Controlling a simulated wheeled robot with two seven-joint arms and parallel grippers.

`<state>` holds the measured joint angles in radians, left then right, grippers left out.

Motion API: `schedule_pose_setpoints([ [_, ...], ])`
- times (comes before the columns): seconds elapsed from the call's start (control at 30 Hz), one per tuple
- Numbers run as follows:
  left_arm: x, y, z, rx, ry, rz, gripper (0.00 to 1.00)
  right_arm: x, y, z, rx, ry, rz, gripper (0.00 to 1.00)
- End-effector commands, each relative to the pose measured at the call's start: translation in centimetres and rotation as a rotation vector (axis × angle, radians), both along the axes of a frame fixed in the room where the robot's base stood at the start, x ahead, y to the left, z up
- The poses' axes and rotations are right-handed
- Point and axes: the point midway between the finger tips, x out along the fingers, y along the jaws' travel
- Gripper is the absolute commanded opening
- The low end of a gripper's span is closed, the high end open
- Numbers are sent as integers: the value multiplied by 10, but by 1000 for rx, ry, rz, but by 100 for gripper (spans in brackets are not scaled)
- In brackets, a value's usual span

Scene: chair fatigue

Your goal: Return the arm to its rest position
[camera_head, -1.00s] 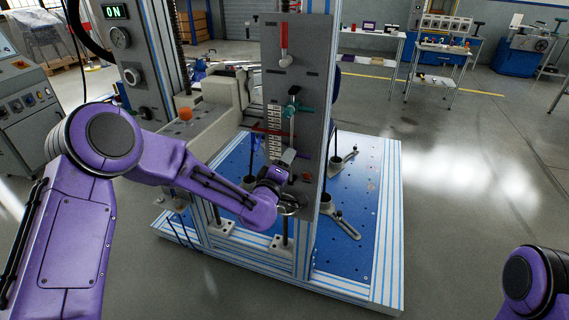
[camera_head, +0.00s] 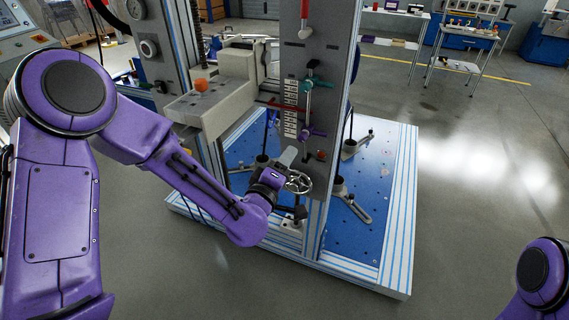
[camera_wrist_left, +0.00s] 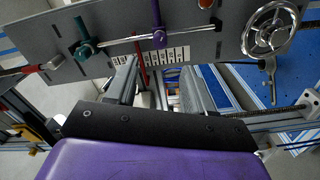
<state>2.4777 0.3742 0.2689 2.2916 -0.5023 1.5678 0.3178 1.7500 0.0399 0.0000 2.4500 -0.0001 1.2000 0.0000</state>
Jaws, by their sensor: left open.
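My left arm comes in from the left in the head view, bent at a large purple joint. Its gripper (camera_head: 287,166) is in front of the grey upright panel (camera_head: 306,85), next to a metal handwheel (camera_head: 298,182). In the left wrist view my left gripper (camera_wrist_left: 157,75) shows two grey fingers spread apart with nothing between them. The panel (camera_wrist_left: 218,45) with its teal lever (camera_wrist_left: 85,49), purple lever (camera_wrist_left: 158,32) and handwheel (camera_wrist_left: 270,28) lies just beyond the fingers. Of my right arm only a purple joint shows at the lower right of the head view; its gripper is out of view.
The machine stands on a blue base plate (camera_head: 370,208) with a striped metal frame. The floor (camera_head: 465,200) to the right is clear. Shelves (camera_head: 465,50) stand far back.

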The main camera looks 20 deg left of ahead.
Motion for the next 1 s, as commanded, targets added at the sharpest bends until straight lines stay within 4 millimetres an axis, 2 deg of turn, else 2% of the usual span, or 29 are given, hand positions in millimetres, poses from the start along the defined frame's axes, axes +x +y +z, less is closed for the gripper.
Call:
schedule_pose_setpoints([
  [0.37, 1, -1, -3, 41, 13, -5, 53, 0, 0, 0, 0, 0, 0, 25],
  [0.47, -14, 9, -44, 193, 170, 11, 53, 0, 0, 1, 0, 0, 0, 25],
  [0.57, -52, 25, -117, 347, 406, 4, 53, 0, 0, 7, 0, 0, 0, 25],
  [0.6, -73, 33, -147, 405, 509, -3, 53, 0, 0, 9, 0, 0, 0, 25],
  [0.67, -109, 45, -188, 487, 657, -19, 53, 0, 0, 13, 0, 0, 0, 25],
  [0.73, -158, 60, -228, 575, 826, -44, 53, 0, 0, 17, 0, 0, 0, 25],
  [0.8, -209, 75, -259, 650, 984, -72, 53, 0, 0, 21, 0, 0, 0, 25],
  [0.9, -274, 93, -286, 728, 1159, -107, 53, 0, 0, 26, 0, 0, 0, 25],
  [1.0, -318, 102, -300, 777, 1261, -145, 53, 0, 0, 30, 0, 0, 0, 25],
])
